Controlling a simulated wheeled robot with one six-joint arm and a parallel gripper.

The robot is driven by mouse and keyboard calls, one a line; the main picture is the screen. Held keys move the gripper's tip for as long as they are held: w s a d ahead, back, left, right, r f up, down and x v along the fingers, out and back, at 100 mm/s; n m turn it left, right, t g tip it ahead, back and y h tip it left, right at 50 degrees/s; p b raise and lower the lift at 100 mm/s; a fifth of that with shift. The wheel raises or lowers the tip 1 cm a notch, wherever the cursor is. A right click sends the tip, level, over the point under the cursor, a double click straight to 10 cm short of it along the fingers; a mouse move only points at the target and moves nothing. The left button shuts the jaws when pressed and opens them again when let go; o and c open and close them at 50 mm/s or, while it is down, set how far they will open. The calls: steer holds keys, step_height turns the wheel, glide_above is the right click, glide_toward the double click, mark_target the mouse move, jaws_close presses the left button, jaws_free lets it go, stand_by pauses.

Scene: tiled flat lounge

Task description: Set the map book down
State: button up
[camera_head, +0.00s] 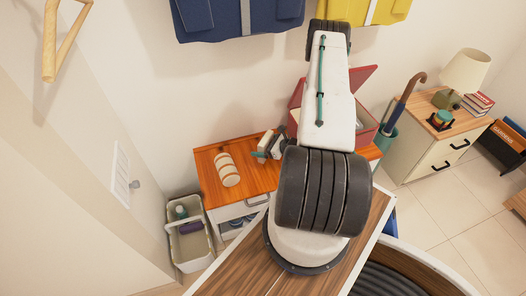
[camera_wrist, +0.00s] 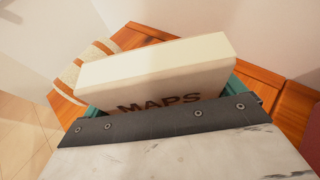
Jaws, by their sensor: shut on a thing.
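The map book (camera_wrist: 160,72) is a thick cream block with "MAPS" in dark letters on the side facing my wrist camera. My gripper (camera_wrist: 165,95) is shut on it, with a teal finger at each end. In the head view the gripper (camera_head: 268,148) shows partly beside my arm, over the orange-brown wooden top of a low cabinet (camera_head: 206,158). The wooden top also shows behind the book in the wrist view (camera_wrist: 265,80). I cannot tell whether the book touches the wood. Its lower part is hidden by my gripper.
A cream striped roll (camera_head: 228,170) lies on the cabinet top, left of the gripper. An open red box (camera_head: 366,122) stands right of it, partly behind my arm. A grey caddy (camera_head: 190,250) is on the floor at left. A lamp cabinet (camera_head: 431,148) and umbrella stand (camera_head: 386,137) are further right.

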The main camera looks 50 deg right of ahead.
steer(key=shift+s+f, duration=0.1)
steer(key=shift+f, duration=1.6)
steer(key=o, duration=0.7)
steer(key=shift+f, duration=0.1)
steer(key=shift+o, duration=0.2)
